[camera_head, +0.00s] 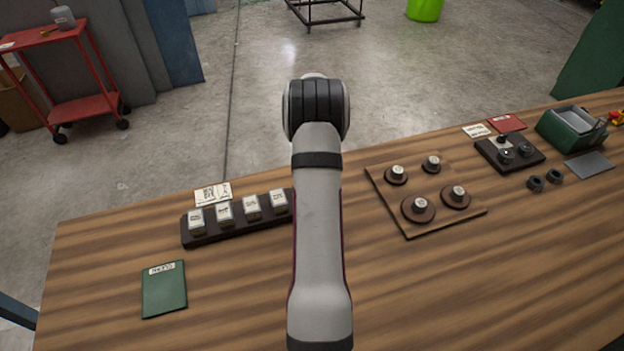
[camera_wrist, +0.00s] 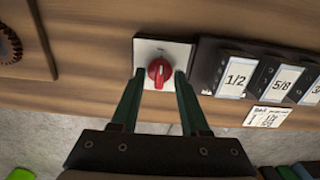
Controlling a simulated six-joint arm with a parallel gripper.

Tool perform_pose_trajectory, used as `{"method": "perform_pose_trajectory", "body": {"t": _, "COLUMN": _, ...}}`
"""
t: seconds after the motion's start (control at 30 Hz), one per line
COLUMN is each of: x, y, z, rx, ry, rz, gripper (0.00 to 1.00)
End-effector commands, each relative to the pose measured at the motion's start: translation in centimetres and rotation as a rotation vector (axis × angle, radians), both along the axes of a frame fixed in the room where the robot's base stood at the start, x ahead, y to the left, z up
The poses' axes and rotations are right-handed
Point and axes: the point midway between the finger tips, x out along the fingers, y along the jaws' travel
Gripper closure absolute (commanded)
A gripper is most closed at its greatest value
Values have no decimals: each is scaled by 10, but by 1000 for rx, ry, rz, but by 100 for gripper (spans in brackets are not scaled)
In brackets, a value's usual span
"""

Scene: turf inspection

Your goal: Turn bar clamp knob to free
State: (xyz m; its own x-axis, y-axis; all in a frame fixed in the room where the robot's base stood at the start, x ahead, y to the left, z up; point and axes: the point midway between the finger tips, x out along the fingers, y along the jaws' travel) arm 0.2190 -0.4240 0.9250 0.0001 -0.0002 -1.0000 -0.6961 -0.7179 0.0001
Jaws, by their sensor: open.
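The red knob (camera_wrist: 159,70) sits on a square white plate (camera_wrist: 178,49) in the wrist view. Its pointer ridge, with a pale line, runs down the picture, toward my gripper's base. My gripper (camera_wrist: 158,82) is open, with one dark green finger on each side of the knob. The fingertips overlap the plate's lower corners in the picture. I cannot tell whether they touch the knob, and no gap is clear in depth. In the head view my arm hides the knob, plate and gripper.
A dark rack (camera_head: 240,233) of labelled blocks stands beside the plate; it also shows in the wrist view (camera_wrist: 208,62). A wooden board (camera_head: 425,183) with several round-based pieces lies right of my arm. A green booklet (camera_head: 164,290) lies front left. The table's front right is clear.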

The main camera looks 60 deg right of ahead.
Motion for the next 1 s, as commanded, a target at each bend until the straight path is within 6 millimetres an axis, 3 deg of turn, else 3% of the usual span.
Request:
{"method": "perform_pose_trajectory", "body": {"t": 0.17, "x": 0, "y": -1, "z": 15, "rx": -2, "ry": -1, "rz": 0, "gripper": 55}}
{"method": "perform_pose_trajectory", "body": {"t": 0.5, "x": 0, "y": -1, "z": 116, "rx": -5, "ry": -2, "rz": 0, "gripper": 55}}
{"method": "perform_pose_trajectory", "body": {"t": 0.6, "x": 0, "y": -1, "z": 138, "rx": -4, "ry": -1, "rz": 0, "gripper": 55}}
{"method": "perform_pose_trajectory", "body": {"t": 0.77, "x": 0, "y": 0, "z": 156, "rx": -1, "ry": -1, "rz": 0, "gripper": 55}}
{"method": "perform_pose_trajectory", "body": {"t": 1.0, "x": 0, "y": 0, "z": 158, "rx": 0, "ry": 0, "rz": 1, "gripper": 55}}
